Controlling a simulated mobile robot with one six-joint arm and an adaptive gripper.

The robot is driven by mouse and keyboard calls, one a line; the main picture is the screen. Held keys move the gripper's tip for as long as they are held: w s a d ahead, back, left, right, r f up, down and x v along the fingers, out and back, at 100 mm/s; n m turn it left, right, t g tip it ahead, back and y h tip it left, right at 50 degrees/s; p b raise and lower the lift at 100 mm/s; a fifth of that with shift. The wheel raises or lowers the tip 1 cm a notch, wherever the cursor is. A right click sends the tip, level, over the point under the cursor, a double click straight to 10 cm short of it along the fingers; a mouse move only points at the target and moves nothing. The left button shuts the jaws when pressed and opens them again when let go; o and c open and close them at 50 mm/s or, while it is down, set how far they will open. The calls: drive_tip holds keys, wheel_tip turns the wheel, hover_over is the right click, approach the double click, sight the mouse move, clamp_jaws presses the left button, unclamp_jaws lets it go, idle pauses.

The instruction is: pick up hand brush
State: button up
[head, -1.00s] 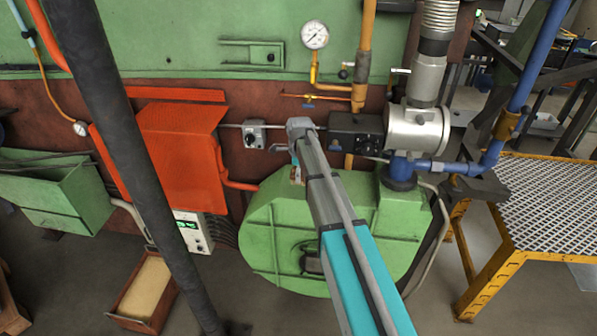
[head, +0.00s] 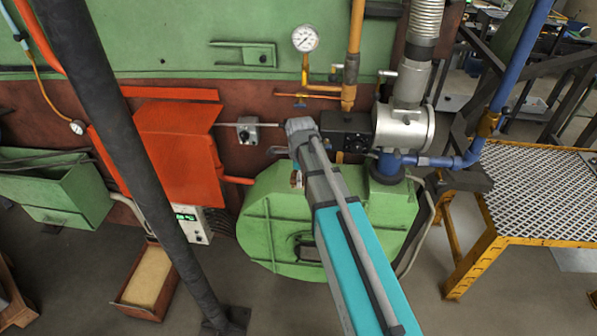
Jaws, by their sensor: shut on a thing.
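My arm reaches forward from the bottom right, its grey wrist (head: 300,130) in front of the wall by the grey switch box. My gripper (head: 295,165) is mostly hidden behind and below the wrist. It is shut on a small pale and brownish thing, the hand brush (head: 296,180) as far as I can tell, which shows only as a sliver at the arm's left edge. It appears in front of the green blower housing. Its bristles and the fingertips are not clearly visible.
The green housing (head: 265,225) fills the area below the wrist. An orange cabinet (head: 178,150), a black post (head: 120,140) and an open box (head: 148,283) are left. A silver valve body (head: 402,127), blue pipe (head: 505,90) and yellow-framed grating platform (head: 545,195) are right.

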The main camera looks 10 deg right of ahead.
drive_tip(key=shift+s, duration=0.1)
idle(0.5)
drive_tip(key=o, duration=0.7)
drive_tip(key=c, duration=0.4)
wheel_tip(320, 180, down, 18)
drive_tip(key=b, duration=1.7)
drive_tip(key=shift+r+b, duration=0.15)
drive_tip(key=shift+b, duration=0.25)
drive_tip(key=shift+a, duration=0.1)
